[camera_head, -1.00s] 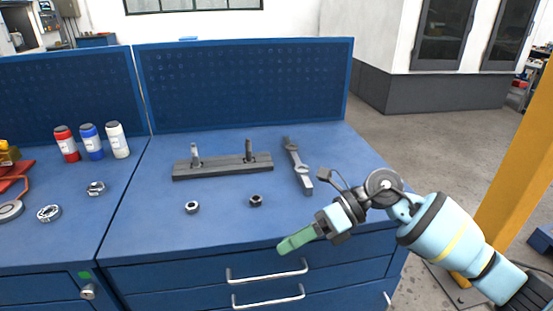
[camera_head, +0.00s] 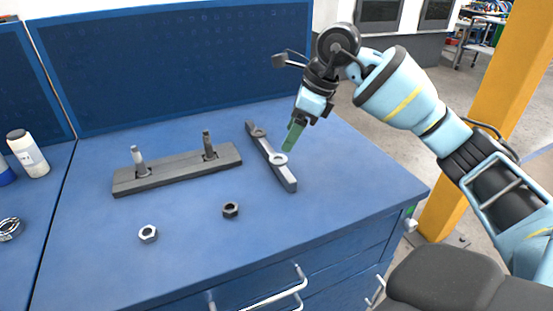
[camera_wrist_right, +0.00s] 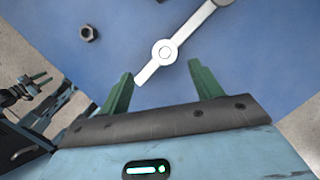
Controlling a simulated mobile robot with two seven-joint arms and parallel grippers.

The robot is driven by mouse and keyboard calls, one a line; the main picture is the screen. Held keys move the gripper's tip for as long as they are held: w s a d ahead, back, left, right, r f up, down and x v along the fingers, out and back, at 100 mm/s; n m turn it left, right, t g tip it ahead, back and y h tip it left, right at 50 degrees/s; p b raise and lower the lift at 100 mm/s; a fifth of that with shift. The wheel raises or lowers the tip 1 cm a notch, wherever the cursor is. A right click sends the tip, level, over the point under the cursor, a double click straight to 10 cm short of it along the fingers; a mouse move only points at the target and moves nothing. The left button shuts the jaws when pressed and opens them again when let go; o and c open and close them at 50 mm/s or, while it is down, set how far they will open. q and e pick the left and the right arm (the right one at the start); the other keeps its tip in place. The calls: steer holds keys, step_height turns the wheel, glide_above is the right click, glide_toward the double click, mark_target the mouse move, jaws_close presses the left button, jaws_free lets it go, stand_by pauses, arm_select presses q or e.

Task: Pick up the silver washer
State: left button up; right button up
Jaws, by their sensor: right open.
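The silver washer (camera_head: 278,158) lies on a narrow dark grey bar (camera_head: 283,174) on the blue workbench. It also shows in the right wrist view (camera_wrist_right: 165,52) as a pale ring on the bar. My right gripper (camera_head: 291,143) points down above the bar, its green fingers close to the washer in the head view. In the right wrist view my right gripper (camera_wrist_right: 161,84) is open and empty, with the washer ahead between the lines of its fingers. A darker washer (camera_head: 259,132) lies farther along the bar. My left gripper is out of view.
A grey block with two upright bolts (camera_head: 180,170) lies left of the bar. A silver nut (camera_head: 148,233) and a dark nut (camera_head: 231,210) sit on the bench front. A blue pegboard (camera_head: 180,65) stands behind. The bench's right side is clear.

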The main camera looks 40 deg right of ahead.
mark_target(278, 161)
steer(key=shift+d+x, duration=0.15)
steer(key=shift+x, duration=0.95)
steer(key=shift+d+x, duration=0.15)
steer(key=shift+x, duration=0.9)
steer(key=shift+d+x, duration=0.2)
steer(key=shift+x, duration=0.9)
steer(key=shift+w, duration=0.1)
steer(key=c, duration=1.1)
